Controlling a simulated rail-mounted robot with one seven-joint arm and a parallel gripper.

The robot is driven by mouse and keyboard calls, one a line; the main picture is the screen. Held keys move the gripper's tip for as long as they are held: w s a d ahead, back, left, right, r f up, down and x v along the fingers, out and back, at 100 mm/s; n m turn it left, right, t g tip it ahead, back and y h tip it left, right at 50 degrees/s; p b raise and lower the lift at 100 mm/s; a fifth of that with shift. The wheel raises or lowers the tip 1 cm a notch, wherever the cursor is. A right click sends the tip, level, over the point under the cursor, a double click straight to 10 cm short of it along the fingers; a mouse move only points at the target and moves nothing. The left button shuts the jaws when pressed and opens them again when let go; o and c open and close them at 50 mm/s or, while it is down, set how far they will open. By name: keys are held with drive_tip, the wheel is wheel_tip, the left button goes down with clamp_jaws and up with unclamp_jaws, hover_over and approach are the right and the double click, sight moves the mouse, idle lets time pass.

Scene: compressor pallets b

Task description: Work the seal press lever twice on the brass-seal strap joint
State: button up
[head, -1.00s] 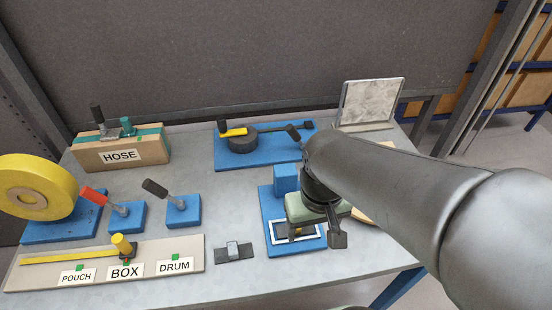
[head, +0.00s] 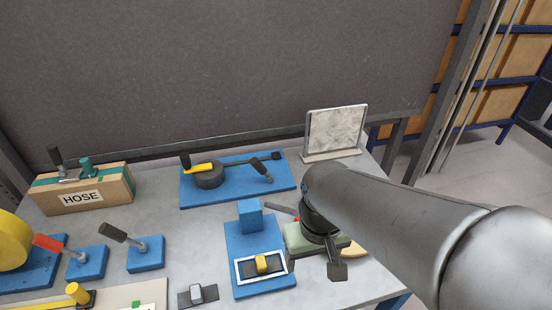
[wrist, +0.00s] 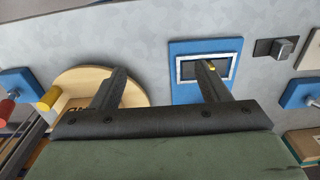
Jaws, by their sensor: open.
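A brass-coloured seal (head: 262,264) sits on a dark strap inside a white frame on a blue plate (head: 243,237); in the wrist view a finger partly covers this seal (wrist: 212,68). A blue block (head: 250,215) stands at the plate's back end. My gripper (head: 314,269) is open and empty, above the table and just right of the white frame. Its two fingers (wrist: 161,88) show well apart in the wrist view. Several levers are in view, including a black-handled one (head: 113,233) and a red-handled one (head: 47,243); I cannot tell which is the seal press lever.
A grey seal on a strap (head: 196,293) lies left of the blue plate. A HOSE box (head: 105,197) and a blue-based device with a dark disc (head: 209,180) stand behind. A round wooden board (wrist: 75,88) with a yellow knob (wrist: 49,99) lies beside the fingers.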

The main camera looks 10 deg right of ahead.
drive_tip(key=shift+w+r, duration=0.15)
drive_tip(key=c, duration=0.9)
drive_tip(key=shift+w+r+n, duration=0.35)
drive_tip(key=shift+r+n, duration=0.05)
drive_tip(key=shift+n, duration=0.3)
drive_tip(key=c, duration=0.6)
drive_tip(key=w+r+n, duration=0.1)
drive_tip(key=r+n, duration=0.1)
drive_tip(key=n, duration=0.1)
drive_tip(key=w+r+n+b, duration=0.1)
drive_tip(key=w+r+n, duration=0.3)
drive_tip(key=n, duration=0.1)
drive_tip(key=shift+d+r+n, duration=0.2)
drive_tip(key=shift+d+n, duration=0.1)
clamp_jaws()
drive_tip(key=w+r+n+g+b, duration=0.1)
drive_tip(key=w+r+n, duration=0.3)
drive_tip(key=r+n, duration=0.7)
drive_tip(key=shift+w+d+n+b, duration=0.2)
drive_tip(key=shift+d+n+b, duration=0.25)
drive_tip(key=shift+n, duration=1.15)
